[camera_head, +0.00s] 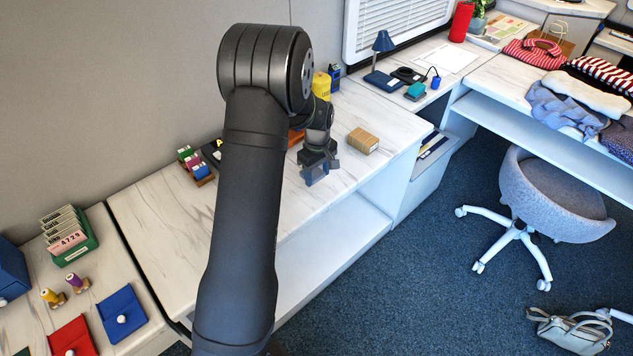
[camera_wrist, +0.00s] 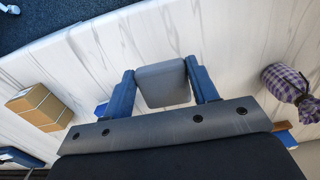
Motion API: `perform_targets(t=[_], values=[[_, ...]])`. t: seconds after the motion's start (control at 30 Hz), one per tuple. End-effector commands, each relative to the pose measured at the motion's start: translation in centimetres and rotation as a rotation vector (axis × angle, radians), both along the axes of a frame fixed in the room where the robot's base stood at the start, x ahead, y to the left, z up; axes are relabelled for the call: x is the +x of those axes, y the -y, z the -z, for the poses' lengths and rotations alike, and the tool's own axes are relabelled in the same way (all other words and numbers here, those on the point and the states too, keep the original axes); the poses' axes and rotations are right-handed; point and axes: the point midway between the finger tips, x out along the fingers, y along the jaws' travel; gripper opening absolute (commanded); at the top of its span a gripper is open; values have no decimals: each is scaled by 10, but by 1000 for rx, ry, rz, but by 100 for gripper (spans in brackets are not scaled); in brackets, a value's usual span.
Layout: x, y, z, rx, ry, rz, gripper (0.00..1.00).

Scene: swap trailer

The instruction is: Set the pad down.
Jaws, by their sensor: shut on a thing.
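My gripper (camera_head: 313,178) is over the white marble-patterned counter (camera_head: 170,225), left of the brown box in the head view. In the wrist view its two blue fingers (camera_wrist: 163,88) are shut on a grey pad (camera_wrist: 162,85) with rounded corners. The pad sits between the fingertips, with bare counter beyond it. I cannot make out the pad in the head view, and I cannot tell whether it touches the counter.
The brown box (camera_head: 363,141) stands right of my gripper and shows in the wrist view (camera_wrist: 40,107). A purple checked pouch (camera_wrist: 287,82) lies on the other side. Small colored items (camera_head: 195,165) and a yellow container (camera_head: 321,86) stand toward the wall. The counter's front is clear.

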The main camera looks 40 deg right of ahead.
Motion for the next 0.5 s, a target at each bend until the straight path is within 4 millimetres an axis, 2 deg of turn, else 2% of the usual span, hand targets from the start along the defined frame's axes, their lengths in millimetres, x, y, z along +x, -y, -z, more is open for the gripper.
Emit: perform_targets(t=[0.17,0.37,0.5], values=[[4,-1,11,1,-1,1,32],[3,-1,39,1,-1,1,32],[3,0,42,-1,0,1,32]])
